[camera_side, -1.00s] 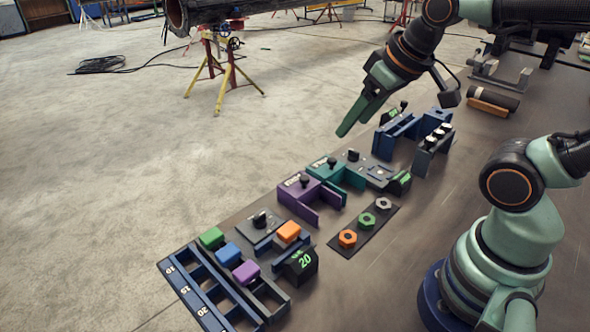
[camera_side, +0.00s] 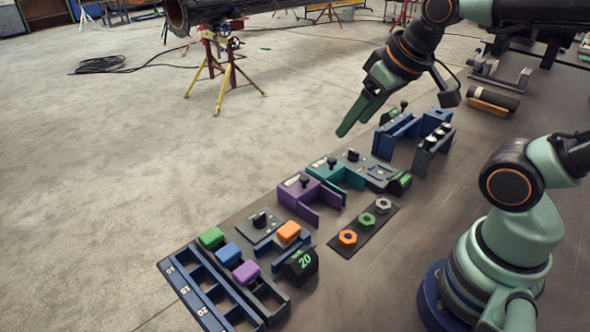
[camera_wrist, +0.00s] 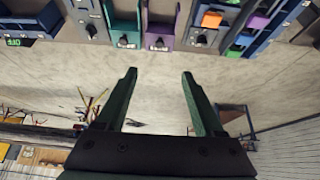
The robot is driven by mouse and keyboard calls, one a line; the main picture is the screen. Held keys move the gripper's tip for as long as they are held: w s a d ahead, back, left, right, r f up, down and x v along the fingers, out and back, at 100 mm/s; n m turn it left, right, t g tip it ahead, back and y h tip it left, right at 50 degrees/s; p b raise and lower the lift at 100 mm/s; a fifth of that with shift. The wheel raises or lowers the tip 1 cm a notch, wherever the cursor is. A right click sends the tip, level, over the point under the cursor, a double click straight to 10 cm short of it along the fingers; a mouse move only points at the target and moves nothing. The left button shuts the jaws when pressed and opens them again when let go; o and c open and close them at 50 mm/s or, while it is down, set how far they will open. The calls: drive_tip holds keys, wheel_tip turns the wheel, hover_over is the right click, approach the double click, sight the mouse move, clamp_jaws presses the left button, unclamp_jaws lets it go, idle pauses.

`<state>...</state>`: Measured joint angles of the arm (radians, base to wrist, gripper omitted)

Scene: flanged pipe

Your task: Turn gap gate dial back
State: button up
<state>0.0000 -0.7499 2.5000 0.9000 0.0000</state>
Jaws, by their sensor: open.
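Several dark dials stand on the fixtures; I cannot tell from the labels which is the gap gate dial. One dial (camera_side: 352,155) is on a grey plate beside the teal fixture (camera_side: 322,163). Another dial (camera_side: 259,219) is on a grey plate further left. The teal fixture and the purple fixture (camera_side: 300,188) each carry a dark knob. In the wrist view, dials line the top edge, one on the grey plate (camera_wrist: 91,30). My gripper (camera_side: 352,122) is open and empty, raised above and behind the fixtures, apart from all dials. Its spread fingers show in the wrist view (camera_wrist: 158,75).
A slotted blue rack (camera_side: 205,297) with coloured blocks stands at front left. A dark strip (camera_side: 362,230) holds three hex nuts. Blue fixtures (camera_side: 400,132) stand at the right. Bare table lies right of the nut strip.

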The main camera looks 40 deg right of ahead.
drive_tip(key=g, duration=0.6)
hover_over(259, 215)
wheel_tip(259, 215, down, 10)
drive_tip(key=f, duration=0.1)
wheel_tip(259, 215, down, 11)
drive_tip(key=shift+f, duration=0.2)
clamp_jaws()
